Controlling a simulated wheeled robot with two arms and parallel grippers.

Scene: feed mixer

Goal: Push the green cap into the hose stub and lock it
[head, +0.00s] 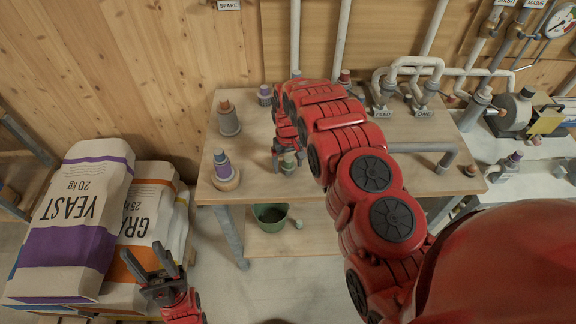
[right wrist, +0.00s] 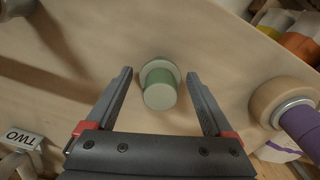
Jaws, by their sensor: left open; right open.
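The green cap (right wrist: 160,90), a short green cylinder with a paler round flange, is on the wooden table top between the fingertips of my right gripper (right wrist: 160,76) in the right wrist view. The fingers stand apart on both sides and do not touch it. In the head view my right gripper (head: 288,163) reaches down at the cap, partly hiding it. My left gripper (head: 153,263) is open and empty, low at the left by the sacks. A grey pipe stub (head: 446,160) shows at the table's right; I cannot tell which fitting is the hose stub.
A green bucket (head: 270,215) is on the shelf below. Yeast sacks (head: 75,215) are stacked at left. Pipes (head: 415,65) line the back.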

